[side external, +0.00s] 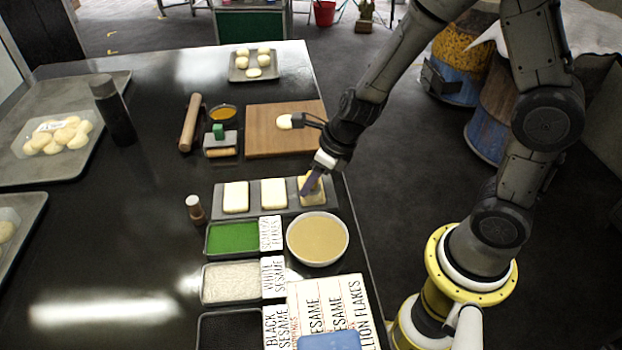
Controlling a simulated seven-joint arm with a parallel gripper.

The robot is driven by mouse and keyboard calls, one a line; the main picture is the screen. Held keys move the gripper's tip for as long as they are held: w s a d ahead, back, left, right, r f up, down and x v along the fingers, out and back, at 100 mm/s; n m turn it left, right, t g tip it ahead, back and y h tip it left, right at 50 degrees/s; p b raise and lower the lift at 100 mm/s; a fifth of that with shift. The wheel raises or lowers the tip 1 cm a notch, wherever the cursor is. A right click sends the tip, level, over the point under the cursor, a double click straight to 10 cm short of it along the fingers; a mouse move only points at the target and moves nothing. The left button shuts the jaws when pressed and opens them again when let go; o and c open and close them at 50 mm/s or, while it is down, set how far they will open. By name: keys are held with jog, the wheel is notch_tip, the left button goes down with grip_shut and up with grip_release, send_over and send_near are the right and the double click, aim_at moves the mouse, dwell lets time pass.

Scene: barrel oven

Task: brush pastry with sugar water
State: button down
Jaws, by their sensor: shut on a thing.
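My gripper (320,167) is shut on a purple brush (311,184), which points down at the rightmost pastry (314,196). The brush tip overlaps that pastry in the picture; whether it touches is too small to tell. Two more pale rectangular pastries, one in the middle (274,193) and one at the left (236,197), lie on the same grey tray (255,211). A white bowl of tan liquid (317,239) stands just below the tray's right end. The brush partly hides the rightmost pastry.
Trays of green flakes (232,237) and white sesame (229,283) stand below, beside label cards. A small bottle (195,208) stands left of the pastry tray. A wooden board (275,145) with pale dough (285,121) lies behind it.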

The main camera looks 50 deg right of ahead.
jog(key=shift+w+d, duration=0.9)
jog(key=shift+d, duration=0.1)
jog(key=shift+w+d, duration=0.1)
jog(key=shift+w+d+r, duration=0.1)
jog(key=shift+w+d, duration=0.85)
jog(key=shift+w, duration=0.05)
jog(key=shift+s+a, duration=0.1)
jog(key=shift+s+a+f, duration=0.2)
jog(key=shift+s+a, duration=1.9)
jog(key=shift+s, duration=0.05)
jog(key=shift+w+d+r, duration=0.2)
jog(key=shift+w+d, duration=2)
jog(key=shift+w, duration=0.05)
